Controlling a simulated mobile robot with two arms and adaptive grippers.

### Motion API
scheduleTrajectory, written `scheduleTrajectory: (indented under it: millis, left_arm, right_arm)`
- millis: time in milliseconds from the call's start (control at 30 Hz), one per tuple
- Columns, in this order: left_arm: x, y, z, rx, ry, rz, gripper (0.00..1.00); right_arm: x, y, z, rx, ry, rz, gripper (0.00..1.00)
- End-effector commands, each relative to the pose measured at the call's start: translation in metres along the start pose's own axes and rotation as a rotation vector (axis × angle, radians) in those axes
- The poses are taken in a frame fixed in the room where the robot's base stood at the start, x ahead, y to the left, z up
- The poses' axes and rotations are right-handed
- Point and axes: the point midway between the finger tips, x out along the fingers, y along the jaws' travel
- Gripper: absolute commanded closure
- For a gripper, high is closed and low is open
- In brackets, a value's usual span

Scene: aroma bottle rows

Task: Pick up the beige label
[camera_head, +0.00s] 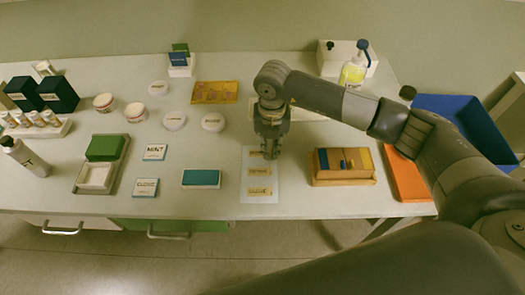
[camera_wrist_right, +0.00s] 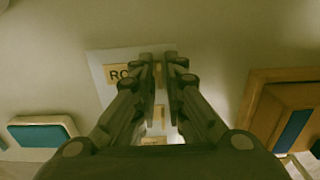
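Several beige labels with dark lettering lie in a column on a white sheet (camera_head: 247,181) at the table's front middle. The far beige label (camera_head: 254,155) is partly hidden by my right gripper (camera_head: 271,156). The middle label (camera_head: 260,171) and the near label (camera_head: 258,191) show clear of it. In the right wrist view, the far label (camera_wrist_right: 117,73) shows the letters "RO" beside the fingers, which cover the rest. My right gripper (camera_wrist_right: 158,57) points down over it, its fingers a narrow gap apart with nothing seen held. I cannot tell whether the fingertips touch the label. My left gripper is not in view.
A wooden box (camera_head: 343,180) with coloured panels stands right of the sheet, and a teal-topped block (camera_head: 201,178) stands left. An orange tray (camera_head: 404,178) and a blue bin (camera_head: 468,125) are at the right. Round tubs, cards and bottles fill the left side.

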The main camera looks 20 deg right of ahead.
Motion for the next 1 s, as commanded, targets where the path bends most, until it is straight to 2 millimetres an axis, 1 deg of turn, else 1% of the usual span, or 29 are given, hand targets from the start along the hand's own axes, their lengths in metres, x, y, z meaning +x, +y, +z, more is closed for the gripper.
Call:
scheduleTrajectory:
  millis: [200, 500, 667, 767, 800, 867, 1000]
  left_arm:
    - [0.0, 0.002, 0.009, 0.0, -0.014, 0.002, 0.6]
    - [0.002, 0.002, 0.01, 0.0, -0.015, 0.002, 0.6]
    - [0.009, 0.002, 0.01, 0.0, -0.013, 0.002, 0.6]
    - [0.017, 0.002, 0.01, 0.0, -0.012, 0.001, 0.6]
    - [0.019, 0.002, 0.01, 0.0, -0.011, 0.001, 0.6]
    - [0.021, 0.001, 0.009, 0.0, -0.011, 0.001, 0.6]
    - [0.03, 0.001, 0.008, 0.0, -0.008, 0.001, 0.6]
  right_arm:
    - [0.0, 0.0, 0.0, 0.0, 0.0, 0.0, 1.0]
    - [-0.003, 0.001, 0.0, -0.001, -0.001, 0.001, 1.0]
    - [-0.015, 0.001, 0.001, -0.002, -0.003, 0.003, 1.0]
    - [-0.03, 0.001, 0.002, -0.001, -0.006, 0.005, 1.0]
    - [-0.035, 0.0, -0.001, -0.003, -0.004, 0.002, 1.0]
    - [-0.034, -0.002, -0.015, -0.005, 0.0, 0.001, 1.0]
    - [-0.036, -0.006, -0.047, -0.006, -0.001, 0.002, 1.0]
